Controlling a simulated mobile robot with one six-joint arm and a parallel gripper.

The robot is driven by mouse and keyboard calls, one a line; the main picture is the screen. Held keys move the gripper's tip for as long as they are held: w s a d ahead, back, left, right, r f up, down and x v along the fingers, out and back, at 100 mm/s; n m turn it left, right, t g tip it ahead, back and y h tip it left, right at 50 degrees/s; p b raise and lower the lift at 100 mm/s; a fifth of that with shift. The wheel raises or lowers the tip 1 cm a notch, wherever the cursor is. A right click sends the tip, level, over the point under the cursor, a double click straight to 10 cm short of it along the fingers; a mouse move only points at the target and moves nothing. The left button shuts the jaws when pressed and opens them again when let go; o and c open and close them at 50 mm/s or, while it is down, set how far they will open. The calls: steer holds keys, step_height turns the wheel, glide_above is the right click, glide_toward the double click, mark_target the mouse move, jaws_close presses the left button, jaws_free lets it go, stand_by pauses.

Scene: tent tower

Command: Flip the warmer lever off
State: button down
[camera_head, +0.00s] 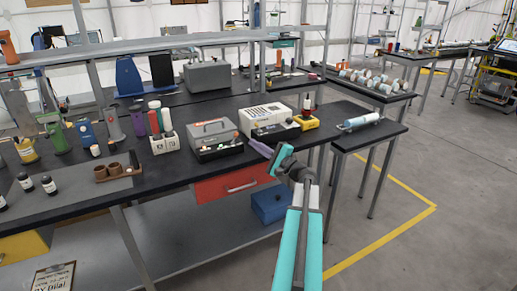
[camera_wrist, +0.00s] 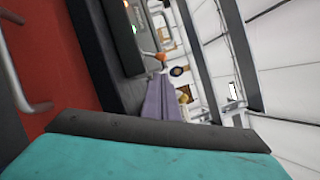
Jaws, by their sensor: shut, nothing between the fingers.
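The warmer (camera_head: 214,142) looks to be the grey box with a top handle and dark base near the front edge of the black bench. A small orange-red tip (camera_head: 237,134), likely its lever, shows at its right side. In the wrist view an orange tip (camera_wrist: 160,57) stands on a thin stem beside the dark box, with a green light (camera_wrist: 134,29) lit on the box. My gripper (camera_head: 257,147), with purple fingers, is shut and empty at the bench edge, just right of the warmer. Its fingers (camera_wrist: 163,97) point toward the orange tip, with a small gap seen.
A cream box (camera_head: 268,118) and a yellow-based device (camera_head: 306,120) stand right of the warmer. A white block with tubes (camera_head: 165,142) stands left. A red drawer (camera_head: 232,184) is below the bench edge. Open floor lies at the right.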

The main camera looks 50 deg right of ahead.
mark_target(235, 137)
steer(key=w, duration=0.3)
steer(key=w+r+p, duration=0.1)
steer(key=w, duration=0.1)
steer(key=shift+w, duration=0.4)
steer(key=shift+a, duration=0.4)
steer(key=shift+s+d, duration=0.1)
steer(key=shift+d, duration=0.45)
steer(key=shift+r, duration=0.1)
